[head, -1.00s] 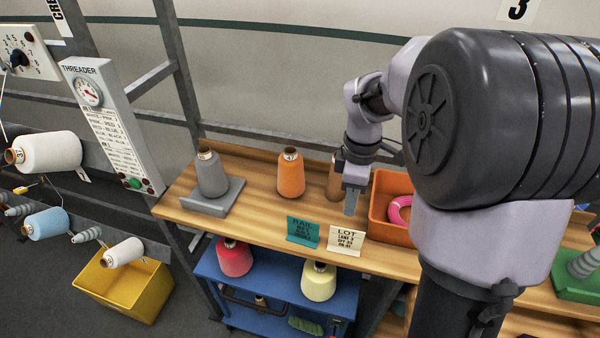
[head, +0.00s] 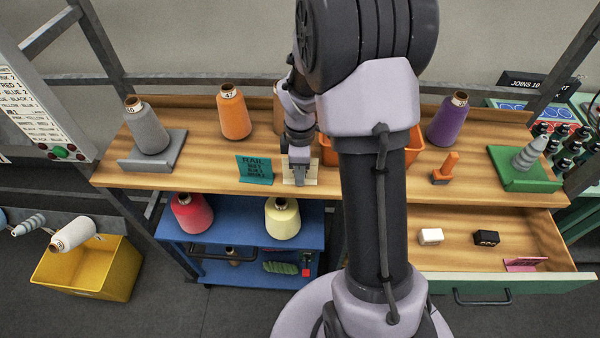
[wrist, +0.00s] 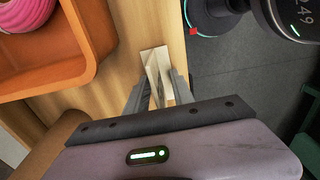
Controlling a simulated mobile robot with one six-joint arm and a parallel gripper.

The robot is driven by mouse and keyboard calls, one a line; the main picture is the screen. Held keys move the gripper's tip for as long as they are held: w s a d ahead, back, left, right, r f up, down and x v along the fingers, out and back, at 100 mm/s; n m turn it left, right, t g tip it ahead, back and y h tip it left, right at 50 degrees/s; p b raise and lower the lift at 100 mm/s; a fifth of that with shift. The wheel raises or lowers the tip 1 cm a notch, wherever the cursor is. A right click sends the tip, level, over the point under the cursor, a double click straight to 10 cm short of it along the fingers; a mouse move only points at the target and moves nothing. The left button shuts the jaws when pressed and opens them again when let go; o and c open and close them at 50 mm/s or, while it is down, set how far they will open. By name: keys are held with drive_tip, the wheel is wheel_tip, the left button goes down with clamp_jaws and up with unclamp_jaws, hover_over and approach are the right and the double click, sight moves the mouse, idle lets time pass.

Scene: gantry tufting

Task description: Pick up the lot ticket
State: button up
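The lot ticket (head: 312,174) is a small cream card on the front part of the wooden shelf, right of the teal rail ticket (head: 255,170). My gripper (head: 299,181) points down in front of it and hides its middle and lettering. In the wrist view the ticket (wrist: 155,62) shows as a pale folded card reaching in between the two fingers of my gripper (wrist: 160,90). One finger is on each side of it. The fingers look apart, and I cannot make out firm contact. The ticket still appears to be on the shelf.
An orange cone (head: 234,113) and a grey cone (head: 147,128) stand to the left. A blue cart (head: 205,237) is below the shelf edge. An open drawer (head: 535,225) juts out right.

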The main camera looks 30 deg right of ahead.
clamp_jaws()
drive_tip(key=shift+r, duration=0.15)
